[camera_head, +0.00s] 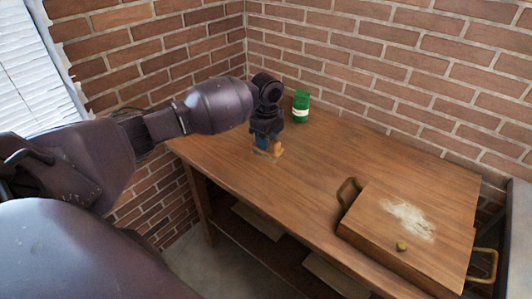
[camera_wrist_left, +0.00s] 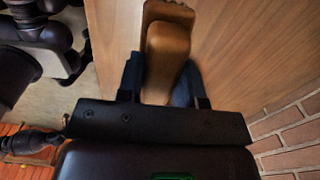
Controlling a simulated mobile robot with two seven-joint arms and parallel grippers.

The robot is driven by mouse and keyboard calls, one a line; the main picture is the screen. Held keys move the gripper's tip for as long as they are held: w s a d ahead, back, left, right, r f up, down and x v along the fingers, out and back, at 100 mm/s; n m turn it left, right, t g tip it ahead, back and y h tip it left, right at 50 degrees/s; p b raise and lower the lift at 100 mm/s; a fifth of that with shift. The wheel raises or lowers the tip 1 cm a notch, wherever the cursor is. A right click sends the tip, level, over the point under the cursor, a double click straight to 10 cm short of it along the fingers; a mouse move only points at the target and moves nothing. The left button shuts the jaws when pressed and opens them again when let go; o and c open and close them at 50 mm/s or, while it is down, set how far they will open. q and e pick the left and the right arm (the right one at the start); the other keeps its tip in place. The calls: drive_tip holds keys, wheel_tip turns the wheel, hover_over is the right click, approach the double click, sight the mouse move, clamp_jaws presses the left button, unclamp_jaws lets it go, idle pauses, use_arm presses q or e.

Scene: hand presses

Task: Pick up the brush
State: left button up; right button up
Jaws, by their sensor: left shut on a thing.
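The brush (camera_head: 276,150) is a small orange-brown wooden piece at the back left of the wooden table. My left gripper (camera_head: 266,143) reaches down over it and is shut on it. In the left wrist view, the brush (camera_wrist_left: 168,48) sits between the two dark fingers of my left gripper (camera_wrist_left: 162,82). Its lower part is hidden behind the gripper's body there. I cannot tell whether the brush touches the table or is slightly raised. My right gripper is not in view.
A green can (camera_head: 301,106) with a pale band stands close behind the gripper. Brick walls bound the table's back. The middle is clear.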

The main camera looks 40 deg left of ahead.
use_arm(q)
wheel_tip(320, 180, up, 12)
drive_tip(key=p, duration=0.1)
drive_tip(key=shift+f, duration=0.15)
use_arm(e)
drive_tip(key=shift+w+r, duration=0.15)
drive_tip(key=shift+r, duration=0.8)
